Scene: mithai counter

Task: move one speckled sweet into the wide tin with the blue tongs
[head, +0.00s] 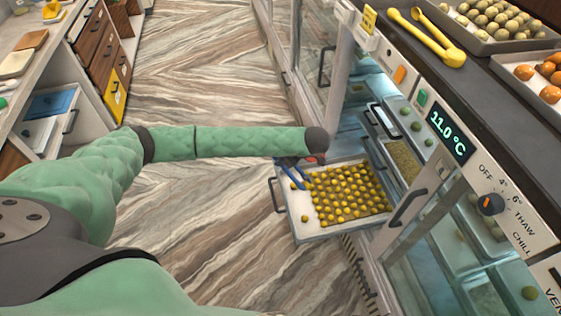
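My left arm reaches in from the left, and its gripper (312,160) is over the back left corner of a pulled-out white tray (310,232). The blue tongs (293,174) hang below the gripper and appear held in it; the fingers are mostly hidden by the wrist. Many small round yellow sweets (346,196) stand in rows on the tray. A single sweet (305,218) lies apart near its front left. The sweets are too small to tell if they are speckled. I cannot pick out a wide tin for certain. My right gripper is out of view.
The glass-fronted counter with a temperature display (450,133) runs along the right. Yellow tongs (428,38) and trays of pale (490,20) and orange sweets (549,92) are on top. Wooden drawers (98,52) stand at left. The patterned floor between is clear.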

